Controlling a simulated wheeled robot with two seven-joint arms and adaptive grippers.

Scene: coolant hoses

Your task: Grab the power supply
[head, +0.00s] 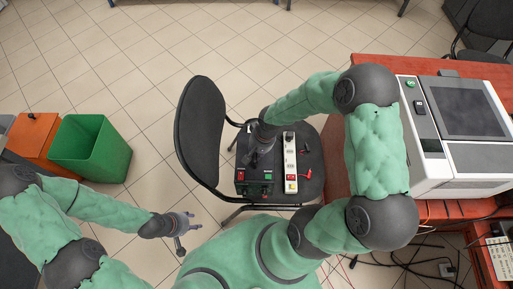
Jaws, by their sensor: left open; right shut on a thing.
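The power supply (254,188), a dark box with small red and green parts on its front, is on the seat of a black chair (312,172). My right gripper (255,156) reaches down over the top of the box and is shut on it. The wrist and dark fingers cover much of the box's top, so the exact contact is hidden. My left gripper (184,228) is open and empty, over the tiled floor to the left of the chair.
A white power strip (290,160) with a red switch lies right of the box, near small red and dark pieces. The chair backrest (199,132) rises on the left. A red table (375,68) with a white machine (460,125) is at right. A green bin (88,148) stands far left.

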